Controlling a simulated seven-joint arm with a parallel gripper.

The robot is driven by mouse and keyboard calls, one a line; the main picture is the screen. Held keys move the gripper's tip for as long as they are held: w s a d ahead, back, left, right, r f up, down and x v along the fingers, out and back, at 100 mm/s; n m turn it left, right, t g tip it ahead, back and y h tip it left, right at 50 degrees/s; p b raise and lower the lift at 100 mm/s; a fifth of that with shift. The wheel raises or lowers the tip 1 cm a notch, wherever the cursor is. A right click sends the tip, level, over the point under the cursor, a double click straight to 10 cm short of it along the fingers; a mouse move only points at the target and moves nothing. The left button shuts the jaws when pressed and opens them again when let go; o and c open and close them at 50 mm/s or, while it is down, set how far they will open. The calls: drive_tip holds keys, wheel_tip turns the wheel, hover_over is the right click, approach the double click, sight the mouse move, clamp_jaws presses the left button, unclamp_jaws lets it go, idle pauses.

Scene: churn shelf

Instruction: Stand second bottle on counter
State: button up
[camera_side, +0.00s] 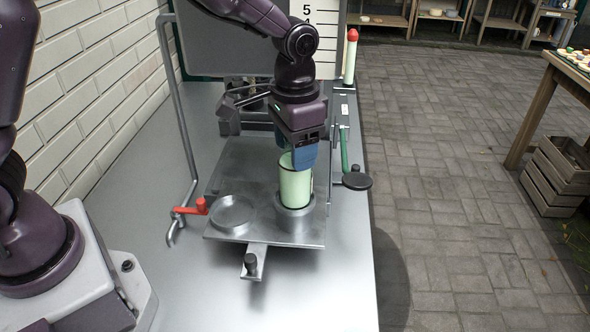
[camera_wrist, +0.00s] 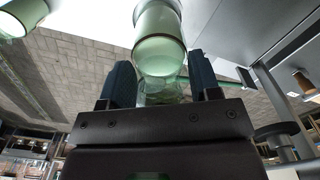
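A pale green bottle (camera_side: 295,188) stands upright in a round metal cup (camera_side: 312,218) on a raised metal plate. My gripper (camera_side: 296,160) points down over it, its blue fingers around the bottle's top. In the wrist view my gripper (camera_wrist: 164,82) has one finger on each side of the bottle (camera_wrist: 160,40). The frames do not show clearly whether the fingers press on it. Another green glassy piece (camera_wrist: 22,15) is cut off at the top left of the wrist view; I cannot tell what it is.
An empty round dish (camera_side: 232,212) sits left of the cup on the plate (camera_side: 290,238). A red-handled lever (camera_side: 188,208) and bent tube stand to the left. A black disc (camera_side: 357,181) and green rod (camera_side: 344,150) stand to the right. The grey counter (camera_side: 320,295) is bare in front.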

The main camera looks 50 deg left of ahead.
drive_tip(key=shift+r, duration=0.15)
drive_tip(key=c, duration=0.7)
drive_tip(key=shift+r, duration=1.4)
drive_tip(key=shift+r, duration=0.4)
wheel_tip(320, 180, up, 4)
drive_tip(key=shift+r, duration=0.2)
drive_tip(key=s+d+n, duration=0.3)
drive_tip(key=d, duration=0.6)
drive_tip(key=s+d+n, duration=0.3)
drive_tip(key=s+d, duration=0.1)
drive_tip(key=d, duration=0.5)
wheel_tip(320, 180, down, 17)
drive_tip(key=shift+w+a+r, duration=0.15)
drive_tip(key=shift+w+a, duration=0.05)
drive_tip(key=shift+a, duration=0.2)
